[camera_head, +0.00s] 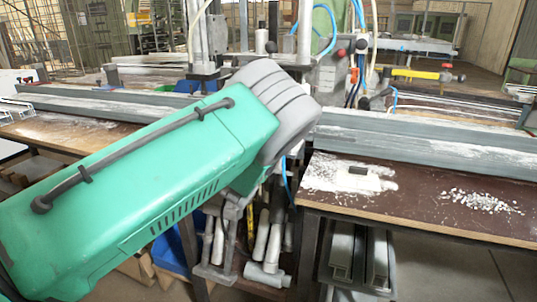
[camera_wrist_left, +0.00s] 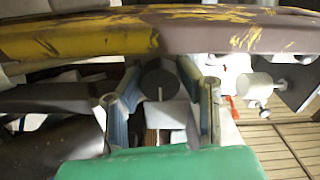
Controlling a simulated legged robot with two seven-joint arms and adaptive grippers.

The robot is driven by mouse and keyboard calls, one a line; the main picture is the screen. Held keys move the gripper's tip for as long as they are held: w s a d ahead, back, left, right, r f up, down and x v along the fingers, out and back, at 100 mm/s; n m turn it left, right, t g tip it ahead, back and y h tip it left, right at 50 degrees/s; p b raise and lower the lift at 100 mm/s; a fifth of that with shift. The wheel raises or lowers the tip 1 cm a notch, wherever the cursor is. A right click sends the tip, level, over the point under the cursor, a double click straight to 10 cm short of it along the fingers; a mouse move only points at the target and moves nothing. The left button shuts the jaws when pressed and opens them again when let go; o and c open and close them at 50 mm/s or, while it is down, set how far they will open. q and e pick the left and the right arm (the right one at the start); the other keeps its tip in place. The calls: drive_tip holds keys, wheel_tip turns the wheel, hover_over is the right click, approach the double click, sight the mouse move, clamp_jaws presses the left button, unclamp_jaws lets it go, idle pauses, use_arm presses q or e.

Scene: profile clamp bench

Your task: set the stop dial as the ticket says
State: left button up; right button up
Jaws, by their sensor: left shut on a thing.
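In the left wrist view a dark round dial (camera_wrist_left: 158,78) with a pale pointer line sits between the blue-padded fingers of my left gripper (camera_wrist_left: 158,92). The gripper is shut on this dial, one finger at each side. The pale line runs roughly up and down in that picture. In the head view my green left arm crosses the middle and hides the dial. I cannot make out the left fingertips there. I see no readable ticket in either view. My right gripper is in neither view.
A worn yellow and brown bar (camera_wrist_left: 200,30) crosses the top of the wrist view, close to the fingers. A white knob (camera_wrist_left: 255,85) is at its right. In the head view a long grey profile (camera_head: 430,148) lies along the brown bench (camera_head: 420,220), where metal chips (camera_head: 482,201) are scattered.

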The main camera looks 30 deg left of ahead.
use_arm(q)
drive_tip(key=shift+s+f, duration=0.2)
drive_tip(key=shift+f, duration=0.3)
drive_tip(key=o, duration=0.9)
drive_tip(key=shift+r, duration=0.1)
drive_tip(key=v, duration=1.2)
drive_tip(key=shift+r, duration=0.1)
